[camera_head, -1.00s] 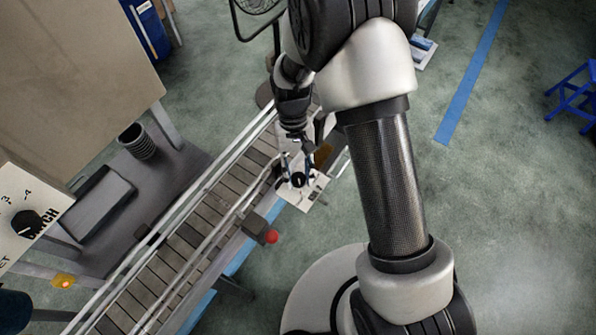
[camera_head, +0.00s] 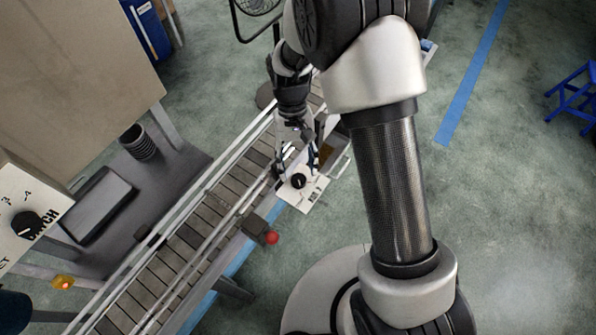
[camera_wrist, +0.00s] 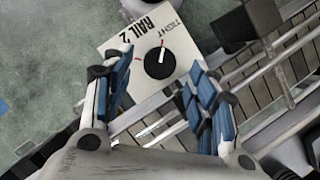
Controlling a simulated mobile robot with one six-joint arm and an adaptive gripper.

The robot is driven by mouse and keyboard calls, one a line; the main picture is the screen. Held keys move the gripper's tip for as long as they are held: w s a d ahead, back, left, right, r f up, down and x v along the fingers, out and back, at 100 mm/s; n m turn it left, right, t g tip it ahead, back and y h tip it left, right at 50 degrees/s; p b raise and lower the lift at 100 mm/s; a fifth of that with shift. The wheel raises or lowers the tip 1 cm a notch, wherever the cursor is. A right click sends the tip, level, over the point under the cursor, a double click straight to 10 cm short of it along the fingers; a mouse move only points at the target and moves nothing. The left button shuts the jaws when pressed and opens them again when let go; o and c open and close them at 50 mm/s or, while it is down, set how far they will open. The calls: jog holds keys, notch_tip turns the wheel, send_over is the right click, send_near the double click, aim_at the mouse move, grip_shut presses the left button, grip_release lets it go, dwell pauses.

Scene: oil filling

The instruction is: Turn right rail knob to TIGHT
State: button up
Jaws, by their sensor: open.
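The black rail knob (camera_head: 298,181) sits on a white panel (camera_head: 313,194) at the side of the conveyor. The wrist view shows the same knob (camera_wrist: 159,63) on the panel (camera_wrist: 187,48) marked "RAIL 2" and "TIGHT", with red marks around the knob. A short white line on the knob points roughly toward the red mark near "TIGHT"; I cannot tell its exact setting. My gripper (camera_head: 298,168) is open over the panel. In the wrist view its blue-padded fingers (camera_wrist: 158,68) stand on either side of the knob, apart from it.
The conveyor (camera_head: 185,245) with its metal rails runs diagonally beside the panel. A dark box with a red button (camera_head: 271,237) is mounted on the near side. Another panel with a black knob (camera_head: 27,224) is at far left. Green floor at right is mostly open.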

jog(key=v, duration=0.8)
jog(key=shift+w+r, duration=0.15)
jog(key=shift+r, duration=0.25)
jog(key=s+d+r+t+b, duration=0.45)
jog(key=s+d+r, duration=0.25)
jog(key=r, duration=0.2)
jog(key=s+d+f+m+t+b, duration=0.1)
jog(key=s+d+t+b, duration=0.3)
jog(key=s, duration=0.7)
jog(key=shift+s+d+b, duration=0.4)
jog(key=shift+b, duration=0.2)
jog(key=shift+t, duration=0.25)
